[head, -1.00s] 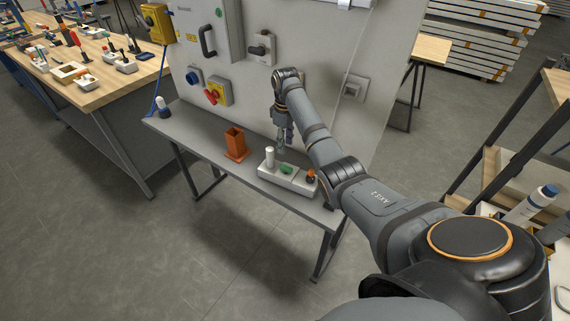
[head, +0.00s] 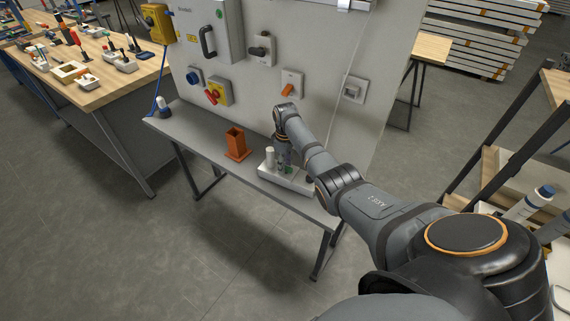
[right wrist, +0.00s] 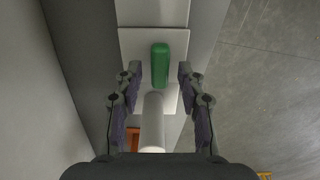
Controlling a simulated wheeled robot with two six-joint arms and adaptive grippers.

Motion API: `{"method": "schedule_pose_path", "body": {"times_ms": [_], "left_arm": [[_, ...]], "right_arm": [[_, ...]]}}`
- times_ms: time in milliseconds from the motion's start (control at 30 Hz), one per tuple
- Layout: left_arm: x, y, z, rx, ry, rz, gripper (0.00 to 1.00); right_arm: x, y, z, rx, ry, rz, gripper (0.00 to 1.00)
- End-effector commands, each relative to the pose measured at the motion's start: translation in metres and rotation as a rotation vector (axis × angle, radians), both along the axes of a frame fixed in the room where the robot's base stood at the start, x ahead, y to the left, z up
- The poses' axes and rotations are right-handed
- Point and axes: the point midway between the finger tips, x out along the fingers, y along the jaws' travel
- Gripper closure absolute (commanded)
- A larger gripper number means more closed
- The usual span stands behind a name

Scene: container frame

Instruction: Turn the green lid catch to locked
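The green lid catch (right wrist: 160,65) shows in the right wrist view as a rounded green bar on a pale plate, its length running up and down the picture. In the head view it is mostly hidden by my right gripper (head: 281,163). My right gripper also shows in the right wrist view (right wrist: 157,85), with its fingers apart on either side of the catch. I see no contact with it. The white container (head: 283,182) under the catch stands on the grey bench. My left gripper is not in view.
A white post (right wrist: 153,120) stands close to the catch, between my fingers' bases. An orange holder (head: 236,143) is on the grey bench (head: 205,142) to the left. A panel with an orange switch (head: 288,90) and other controls rises behind.

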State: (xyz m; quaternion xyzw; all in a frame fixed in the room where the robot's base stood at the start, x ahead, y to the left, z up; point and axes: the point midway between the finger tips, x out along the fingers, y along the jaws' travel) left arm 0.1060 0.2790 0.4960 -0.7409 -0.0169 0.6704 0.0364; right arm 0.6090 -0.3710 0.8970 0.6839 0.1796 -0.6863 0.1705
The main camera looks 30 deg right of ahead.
Motion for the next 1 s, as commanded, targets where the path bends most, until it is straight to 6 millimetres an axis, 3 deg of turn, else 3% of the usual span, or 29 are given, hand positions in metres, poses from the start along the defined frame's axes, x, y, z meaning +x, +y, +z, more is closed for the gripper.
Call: {"method": "schedule_pose_path", "body": {"times_ms": [33,267,667,1000], "left_arm": [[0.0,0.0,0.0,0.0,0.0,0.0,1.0],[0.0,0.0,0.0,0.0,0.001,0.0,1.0],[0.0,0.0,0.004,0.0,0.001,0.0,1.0],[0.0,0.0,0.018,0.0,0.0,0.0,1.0]], "right_arm": [[0.0,0.0,0.0,0.0,0.0,0.0,0.71],[0.0,0.0,0.0,0.0,0.0,0.0,1.0],[0.0,0.0,0.002,0.0,0.001,-0.046,1.0],[0.001,-0.002,0.004,-0.001,0.002,-0.288,1.0]]}}
